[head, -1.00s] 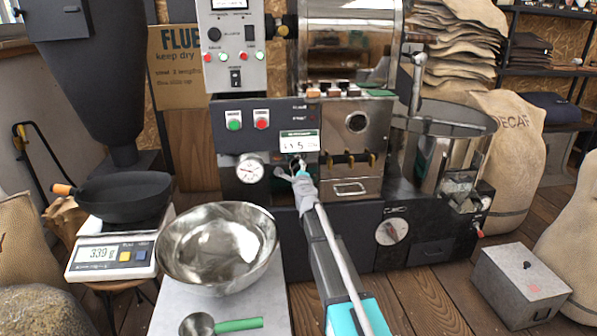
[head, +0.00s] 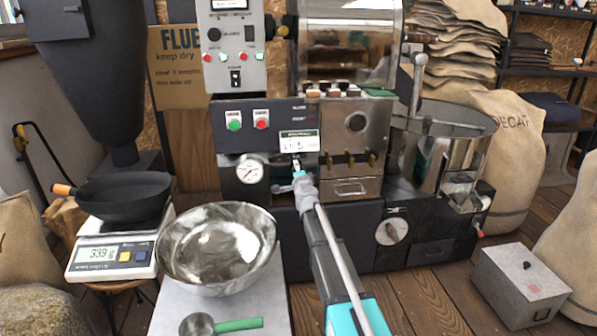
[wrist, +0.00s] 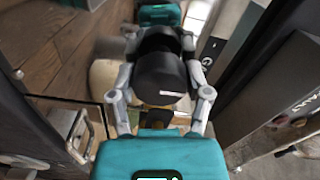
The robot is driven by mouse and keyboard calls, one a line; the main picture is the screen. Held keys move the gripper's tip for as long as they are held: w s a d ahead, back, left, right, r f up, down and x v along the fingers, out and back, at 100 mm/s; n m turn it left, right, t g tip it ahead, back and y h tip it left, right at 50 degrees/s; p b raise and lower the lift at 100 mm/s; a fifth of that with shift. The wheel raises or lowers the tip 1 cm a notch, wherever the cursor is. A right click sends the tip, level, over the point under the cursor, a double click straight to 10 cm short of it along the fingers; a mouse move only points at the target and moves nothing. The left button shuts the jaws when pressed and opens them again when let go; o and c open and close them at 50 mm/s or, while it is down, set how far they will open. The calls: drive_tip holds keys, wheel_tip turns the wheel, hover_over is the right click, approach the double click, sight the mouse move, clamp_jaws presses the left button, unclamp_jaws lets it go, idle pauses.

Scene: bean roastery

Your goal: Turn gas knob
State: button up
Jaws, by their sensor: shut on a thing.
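The gas knob (wrist: 160,72) shows in the wrist view as a dark round knob with a short white mark on its face. My gripper (wrist: 163,98) has one grey finger on each side of it and is shut on it. In the head view my gripper (head: 298,167) reaches the front panel of the roaster (head: 228,129), just below a small white label or display. The gripper hides the knob there. A round white pressure gauge (head: 250,170) sits left of the gripper, its needle pointing up and right.
A steel bowl (head: 217,287) and a green-handled scoop (head: 238,325) are on a small table at front left. A scale (head: 112,257) carries a dark pan (head: 125,198). A grey box (head: 520,284) stands on the floor at right, with open floor before it.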

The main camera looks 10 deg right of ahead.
idle(0.4)
drive_tip(key=o, duration=1.2)
drive_tip(key=shift+c, duration=0.2)
drive_tip(key=shift+s, duration=0.1)
drive_tip(key=s, duration=1.1)
drive_tip(key=shift+s, duration=0.4)
